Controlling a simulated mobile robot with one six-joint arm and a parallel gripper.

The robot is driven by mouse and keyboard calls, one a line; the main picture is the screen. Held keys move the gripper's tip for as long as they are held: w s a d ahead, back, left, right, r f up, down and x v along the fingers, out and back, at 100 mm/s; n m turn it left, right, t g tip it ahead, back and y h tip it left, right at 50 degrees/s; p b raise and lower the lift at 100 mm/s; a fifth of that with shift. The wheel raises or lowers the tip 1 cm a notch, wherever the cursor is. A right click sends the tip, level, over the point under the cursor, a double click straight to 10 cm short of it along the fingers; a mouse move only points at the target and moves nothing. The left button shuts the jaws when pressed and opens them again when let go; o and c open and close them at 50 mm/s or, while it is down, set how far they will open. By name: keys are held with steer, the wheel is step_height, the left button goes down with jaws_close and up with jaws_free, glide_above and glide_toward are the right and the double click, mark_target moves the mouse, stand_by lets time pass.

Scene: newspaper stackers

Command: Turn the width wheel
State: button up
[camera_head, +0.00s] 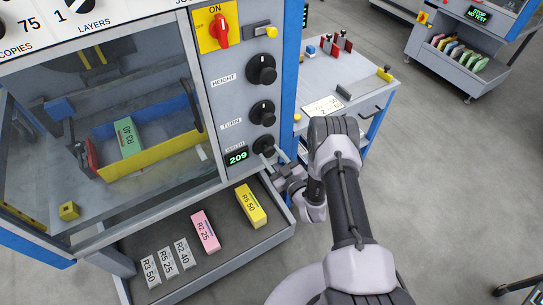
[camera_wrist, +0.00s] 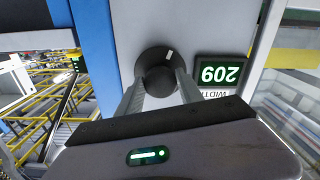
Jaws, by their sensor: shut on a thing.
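The width wheel (camera_head: 264,145) is a black knob, the lowest of three on the grey machine panel, partly behind my gripper in the head view. It also shows in the wrist view (camera_wrist: 158,62), with a pale mark at its upper right. My gripper (camera_wrist: 160,84) is shut on the width wheel, one finger on each side of its front. In the head view my gripper (camera_head: 274,158) reaches the wheel from the lower right.
The height knob (camera_head: 262,70) and turn knob (camera_head: 262,112) sit close above, with a red switch (camera_head: 219,31) higher up. A tray (camera_head: 240,238) with several labelled blocks lies below. A blue-edged cart (camera_head: 340,82) stands to the right.

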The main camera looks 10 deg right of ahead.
steer(key=o, duration=1.3)
steer(key=shift+o, duration=0.2)
steer(key=p+v, duration=0.4)
steer(key=v, duration=1.3)
steer(key=shift+s, duration=0.2)
